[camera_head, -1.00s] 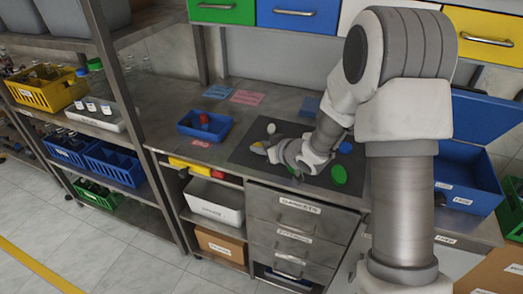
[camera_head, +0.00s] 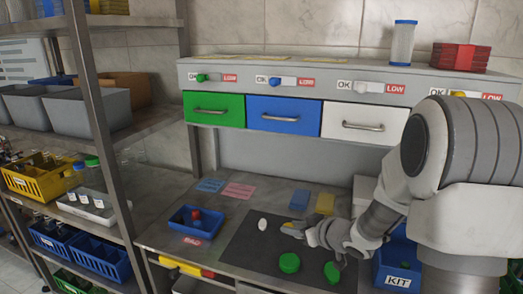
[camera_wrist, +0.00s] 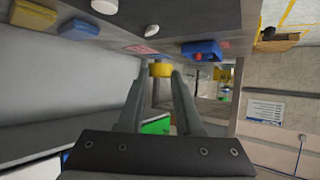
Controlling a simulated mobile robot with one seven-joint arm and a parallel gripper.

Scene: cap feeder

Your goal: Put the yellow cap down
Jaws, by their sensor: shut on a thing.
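My gripper (camera_head: 300,231) is shut on the yellow cap (camera_head: 289,230) above the dark mat (camera_head: 240,258) on the bench. In the wrist view the yellow cap (camera_wrist: 160,69) sits between the two fingertips (camera_wrist: 160,76). The gap beneath the cap is hard to judge. A white cap (camera_head: 262,224) lies on the mat just left of my gripper. Two green caps lie nearer the front, one (camera_head: 289,262) below my gripper and one (camera_head: 332,272) further right. My forearm hides the mat's right part.
A blue tray (camera_head: 197,232) with a red cap stands left of the mat. Blue and pink cards lie behind it. Green (camera_head: 215,120), blue (camera_head: 287,127) and white (camera_head: 365,136) drawers hang above the bench. A blue KIT bin (camera_head: 398,270) is at right. The mat's left front is clear.

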